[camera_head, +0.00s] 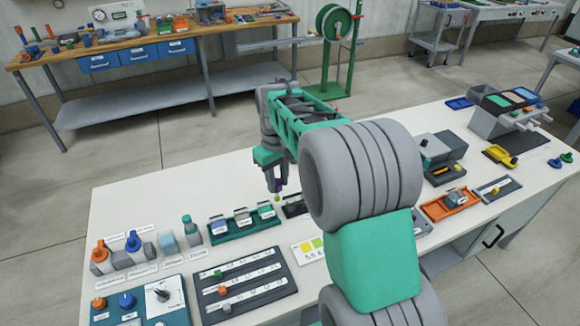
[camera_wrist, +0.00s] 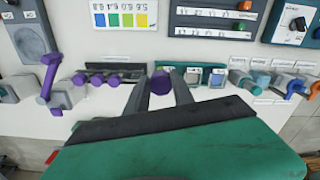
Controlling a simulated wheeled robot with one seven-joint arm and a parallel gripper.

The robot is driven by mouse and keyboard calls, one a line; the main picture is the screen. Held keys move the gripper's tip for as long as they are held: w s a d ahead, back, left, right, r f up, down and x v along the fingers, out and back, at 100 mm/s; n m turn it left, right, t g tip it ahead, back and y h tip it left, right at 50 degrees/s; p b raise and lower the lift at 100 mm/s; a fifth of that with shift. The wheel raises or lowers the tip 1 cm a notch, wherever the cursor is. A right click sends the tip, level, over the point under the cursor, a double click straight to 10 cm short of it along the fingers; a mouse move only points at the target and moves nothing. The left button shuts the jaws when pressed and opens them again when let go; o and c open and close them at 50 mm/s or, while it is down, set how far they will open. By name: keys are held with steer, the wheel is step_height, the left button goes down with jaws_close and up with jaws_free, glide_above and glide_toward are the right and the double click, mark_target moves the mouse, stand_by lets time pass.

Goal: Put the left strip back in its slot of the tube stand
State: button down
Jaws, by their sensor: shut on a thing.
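My gripper (camera_head: 278,187) is shut on a purple-ended strip, which I take to be the left strip (camera_wrist: 161,83). In the head view a small yellow-green tip (camera_head: 277,198) shows below the fingers, above the bench. The dark tube stand (camera_head: 293,208) is just right of the gripper there, partly hidden by my arm. In the wrist view purple-ended pieces (camera_wrist: 97,79) sit in a row at the stand, left of the held strip. The held strip appears apart from them. The empty slot cannot be made out.
A colour chart card (camera_head: 302,257) and a dark panel with sliders (camera_head: 252,297) lie nearer. A purple-handled fitting (camera_wrist: 47,75) stands beyond the purple row. The bench's far left corner is clear.

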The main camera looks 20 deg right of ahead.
steer(key=w+d+f+n, duration=0.3)
steer(key=w+d+f, duration=0.2)
steer(key=w+d, duration=0.2)
step_height(320, 180, down, 9)
steer(key=b, duration=0.4)
steer(key=shift+s, duration=0.15)
steer(key=shift+r, duration=0.1)
steer(key=c, duration=1)
jaws_free()
step_height(320, 180, up, 7)
steer(key=p, duration=0.3)
steer(key=shift+p, duration=0.3)
